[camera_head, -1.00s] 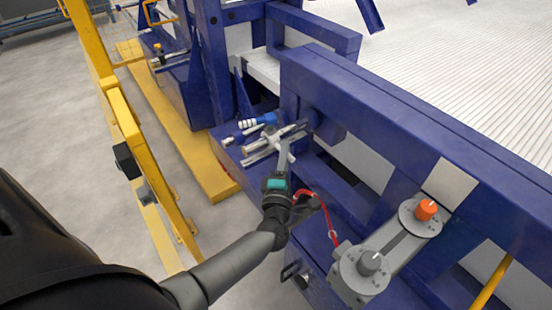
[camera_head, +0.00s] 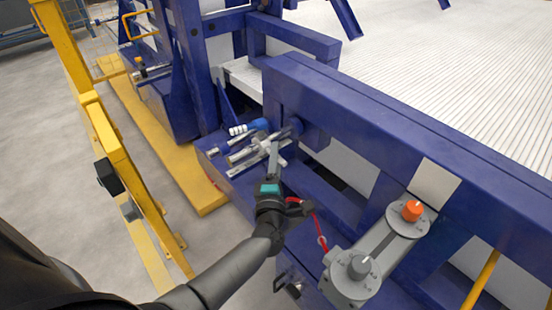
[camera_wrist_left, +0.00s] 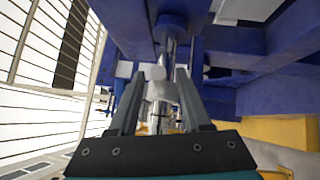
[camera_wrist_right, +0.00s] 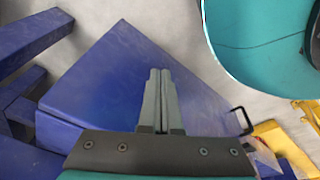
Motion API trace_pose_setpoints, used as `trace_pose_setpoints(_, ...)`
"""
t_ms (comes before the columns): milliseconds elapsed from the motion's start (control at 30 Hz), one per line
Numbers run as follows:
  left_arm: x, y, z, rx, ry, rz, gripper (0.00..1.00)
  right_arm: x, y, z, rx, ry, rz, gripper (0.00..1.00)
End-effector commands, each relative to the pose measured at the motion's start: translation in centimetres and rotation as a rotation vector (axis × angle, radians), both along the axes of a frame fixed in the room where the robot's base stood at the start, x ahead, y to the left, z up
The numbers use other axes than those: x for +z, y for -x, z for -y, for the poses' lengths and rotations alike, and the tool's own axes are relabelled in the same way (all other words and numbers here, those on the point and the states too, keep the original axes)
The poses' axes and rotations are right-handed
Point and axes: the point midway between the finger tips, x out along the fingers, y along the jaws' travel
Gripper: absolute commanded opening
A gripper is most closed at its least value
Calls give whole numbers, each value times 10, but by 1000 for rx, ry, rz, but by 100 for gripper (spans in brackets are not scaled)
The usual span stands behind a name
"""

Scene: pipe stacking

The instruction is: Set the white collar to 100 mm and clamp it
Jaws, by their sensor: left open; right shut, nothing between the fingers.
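The white collar (camera_wrist_left: 157,90) shows in the left wrist view, with a round white knob (camera_wrist_left: 155,72) on it. It sits around a shiny metal rod (camera_wrist_left: 167,48) that runs to a blue round mount (camera_wrist_left: 171,25). My left gripper (camera_wrist_left: 160,75) is open, with one finger on each side of the collar. I cannot tell whether the fingers touch it. In the head view my left gripper (camera_head: 274,145) reaches the rods and partly hides the collar. My right gripper (camera_wrist_right: 160,72) is shut and empty in the right wrist view, above a blue surface. Scale marks are too small to read.
A grey control unit with an orange knob (camera_head: 411,210) and a grey knob (camera_head: 360,264) stands right of my left arm. A long blue beam (camera_head: 400,125) lies behind. A yellow rail (camera_head: 108,135) runs along the left.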

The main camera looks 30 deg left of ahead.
Motion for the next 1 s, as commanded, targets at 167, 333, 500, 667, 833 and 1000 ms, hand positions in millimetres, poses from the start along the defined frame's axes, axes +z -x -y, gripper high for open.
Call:
trace_pose_setpoints(167,-1,8,3,0,1,-1,48,2,0,0,0,-1,5,0)
trace_pose_setpoints(333,-5,33,14,-1,1,-4,48,-7,9,8,2,8,-2,0)
trace_pose_setpoints(500,-10,70,30,-1,2,-5,48,-13,19,16,2,16,-3,0)
trace_pose_setpoints(667,-15,102,43,0,2,-4,48,-16,27,21,2,20,-2,0)
trace_pose_setpoints(833,-19,127,54,0,2,-1,48,-19,32,25,2,22,-3,0)
trace_pose_setpoints(1000,-20,138,59,0,1,0,48,-20,34,26,2,23,-2,0)
